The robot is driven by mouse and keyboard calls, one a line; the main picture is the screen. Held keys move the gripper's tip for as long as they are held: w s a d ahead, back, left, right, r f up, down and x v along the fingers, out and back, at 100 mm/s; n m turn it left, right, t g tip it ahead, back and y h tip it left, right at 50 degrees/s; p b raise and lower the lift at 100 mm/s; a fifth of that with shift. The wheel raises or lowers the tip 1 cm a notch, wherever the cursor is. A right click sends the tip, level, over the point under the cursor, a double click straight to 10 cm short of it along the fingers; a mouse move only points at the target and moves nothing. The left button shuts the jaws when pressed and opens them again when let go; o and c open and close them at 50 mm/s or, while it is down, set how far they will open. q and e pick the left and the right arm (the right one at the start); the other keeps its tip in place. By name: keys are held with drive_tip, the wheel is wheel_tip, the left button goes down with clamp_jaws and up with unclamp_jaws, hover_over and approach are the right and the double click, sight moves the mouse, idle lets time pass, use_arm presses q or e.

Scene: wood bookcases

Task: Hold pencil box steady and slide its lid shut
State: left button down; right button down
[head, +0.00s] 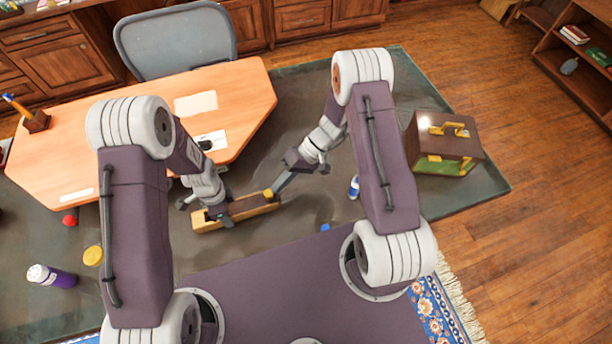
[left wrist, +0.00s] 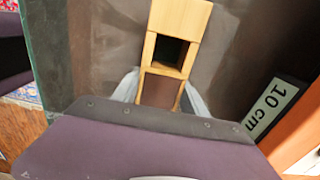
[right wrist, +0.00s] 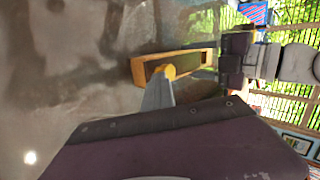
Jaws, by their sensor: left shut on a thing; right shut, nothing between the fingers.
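The pencil box (head: 240,212) is a long wooden box lying on the dark mat beside the desk. My left gripper (head: 218,214) is shut across it. In the left wrist view, the fingers flank the side walls of the box (left wrist: 149,50), and a dark opening shows ahead of them. A pale wood piece (left wrist: 180,18), apparently the lid, covers the part beyond the opening; its far end is cut off. My right gripper (head: 279,186) is shut and empty, its tips at a round yellow knob (right wrist: 169,72) near the box's right end. Whether they touch is unclear.
The desk (head: 235,100) stands just behind the box. A small can (head: 354,187) and a brown case (head: 443,145) are to the right. A yellow disc (head: 93,256) and a purple bottle (head: 52,277) lie to the left.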

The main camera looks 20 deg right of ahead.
use_arm(q)
drive_tip(key=shift+w+d, duration=0.1)
drive_tip(key=shift+d, duration=0.05)
use_arm(e)
drive_tip(key=d, duration=0.3)
drive_tip(key=w+d+r, duration=0.1)
drive_tip(key=d, duration=0.1)
drive_tip(key=shift+w, duration=0.1)
use_arm(q)
drive_tip(key=c, duration=0.5)
unclamp_jaws()
use_arm(e)
drive_tip(key=v, duration=0.8)
drive_tip(key=shift+d+r, duration=0.15)
drive_tip(key=shift+d, duration=0.05)
